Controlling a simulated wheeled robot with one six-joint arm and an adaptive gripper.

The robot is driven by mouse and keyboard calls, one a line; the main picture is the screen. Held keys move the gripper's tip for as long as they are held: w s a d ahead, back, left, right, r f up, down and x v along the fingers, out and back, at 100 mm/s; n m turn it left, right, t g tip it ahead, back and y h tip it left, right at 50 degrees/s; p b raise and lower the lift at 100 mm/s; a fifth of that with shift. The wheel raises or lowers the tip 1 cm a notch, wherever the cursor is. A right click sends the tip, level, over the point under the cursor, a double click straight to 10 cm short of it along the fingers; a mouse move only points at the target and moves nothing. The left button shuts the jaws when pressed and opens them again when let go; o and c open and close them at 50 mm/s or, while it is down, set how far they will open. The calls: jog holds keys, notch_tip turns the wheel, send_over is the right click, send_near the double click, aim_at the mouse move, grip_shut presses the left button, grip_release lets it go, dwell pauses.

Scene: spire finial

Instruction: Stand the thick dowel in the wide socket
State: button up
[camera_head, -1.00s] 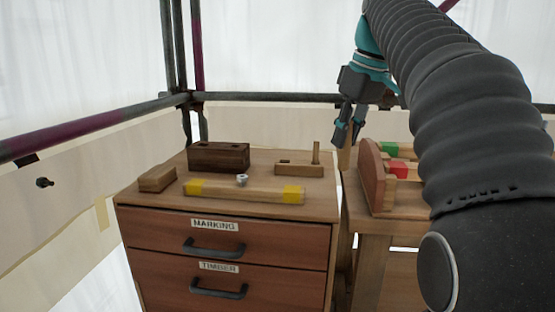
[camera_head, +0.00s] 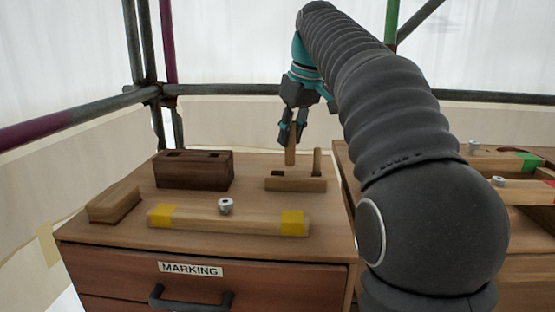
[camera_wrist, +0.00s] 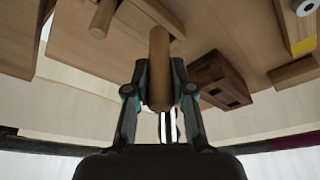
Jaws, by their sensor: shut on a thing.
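My gripper (camera_head: 291,140) is shut on the thick dowel (camera_head: 290,154), which hangs roughly upright. In the wrist view the dowel (camera_wrist: 159,50) lies between both fingers. Its lower end is at the back edge of a light wooden block (camera_head: 295,184); I cannot tell whether it is above, behind or touching it. A thinner dowel (camera_head: 316,162) stands upright at that block's right end. A dark wooden block (camera_head: 193,170) with openings in its top stands to the left; it also shows in the wrist view (camera_wrist: 220,80). I cannot tell which opening is the wide socket.
A long bar with yellow ends (camera_head: 232,219) lies in front, with a small metal piece (camera_head: 225,206) by it. A light block (camera_head: 114,204) lies at the left. The drawer cabinet (camera_head: 110,238) carries these. A second bench with parts is at the right.

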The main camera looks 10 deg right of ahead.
jog(key=shift+w+a+r+b+x, duration=0.1)
jog(key=shift+w+a+b+x, duration=0.1)
jog(key=shift+x, duration=1)
jog(key=shift+w+a+r+b+x, duration=0.15)
jog(key=shift+w+b+x, duration=0.1)
jog(key=shift+x, duration=0.9)
jog(key=shift+w+a+b+x, duration=0.15)
jog(key=shift+a+b+x, duration=0.05)
jog(key=shift+x, duration=1)
jog(key=shift+f, duration=0.15)
jog(key=o, duration=0.9)
jog(key=shift+s+d+r, duration=0.1)
jog(key=shift+r, duration=0.55)
jog(key=p+v, duration=0.2)
jog(key=v, duration=0.9)
jog(key=shift+p, duration=0.35)
jog(key=shift+s, duration=0.1)
